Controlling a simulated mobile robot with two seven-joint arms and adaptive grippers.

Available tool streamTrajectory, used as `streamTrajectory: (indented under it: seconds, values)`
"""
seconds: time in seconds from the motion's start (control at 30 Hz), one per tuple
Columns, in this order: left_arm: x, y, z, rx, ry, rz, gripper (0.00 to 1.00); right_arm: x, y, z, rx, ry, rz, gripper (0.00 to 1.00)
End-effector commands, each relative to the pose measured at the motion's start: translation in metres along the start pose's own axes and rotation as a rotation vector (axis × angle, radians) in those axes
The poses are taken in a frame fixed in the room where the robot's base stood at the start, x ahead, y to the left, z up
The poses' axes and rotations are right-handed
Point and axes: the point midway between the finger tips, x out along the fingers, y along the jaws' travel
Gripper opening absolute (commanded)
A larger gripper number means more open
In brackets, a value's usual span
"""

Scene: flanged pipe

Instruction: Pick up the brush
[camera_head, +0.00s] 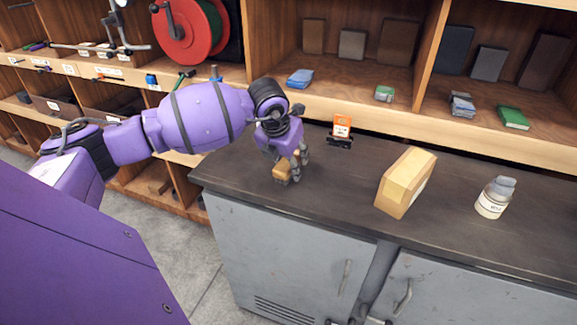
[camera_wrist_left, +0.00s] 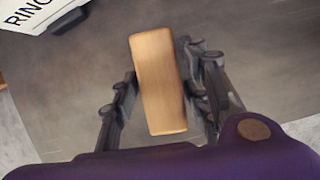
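The brush is a small wooden block (camera_head: 283,172) low over or on the dark countertop near its left front part; its bristles cannot be made out. My left gripper (camera_head: 293,165) is at the brush, pointing down from above. In the left wrist view the block (camera_wrist_left: 160,85) lies between the two dark fingers (camera_wrist_left: 158,75), long side running along them. The fingers are close on both sides of it, but whether they touch it is not clear. My right gripper is in neither view.
A tan box (camera_head: 405,182) and a white jar with a grey lid (camera_head: 495,197) stand on the counter (camera_head: 340,205) to the right. A small orange-and-white item (camera_head: 342,128) sits behind the gripper. Wooden shelves (camera_head: 330,85) line the back. Counter between gripper and box is clear.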

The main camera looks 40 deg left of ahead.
Motion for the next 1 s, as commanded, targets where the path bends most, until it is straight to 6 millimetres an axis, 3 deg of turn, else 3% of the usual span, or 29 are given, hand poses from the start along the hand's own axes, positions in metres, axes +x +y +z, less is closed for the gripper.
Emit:
streamTrajectory:
  seconds: [0.03,0.23,0.67,0.8,1.0]
  values:
    - [0.0,0.0,0.0,0.0,0.0,0.0,0.31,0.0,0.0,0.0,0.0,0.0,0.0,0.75]
    - [0.0,0.0,0.0,0.0,0.0,0.0,0.05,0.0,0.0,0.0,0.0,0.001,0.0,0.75]
    - [-0.012,0.0,0.006,0.0,-0.003,0.0,0.05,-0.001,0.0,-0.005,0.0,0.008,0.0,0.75]
    - [-0.033,0.0,0.015,0.0,-0.003,0.001,0.05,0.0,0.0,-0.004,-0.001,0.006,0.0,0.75]
    - [-0.089,-0.006,-0.003,0.006,-0.003,0.005,0.05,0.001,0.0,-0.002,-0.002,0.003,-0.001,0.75]
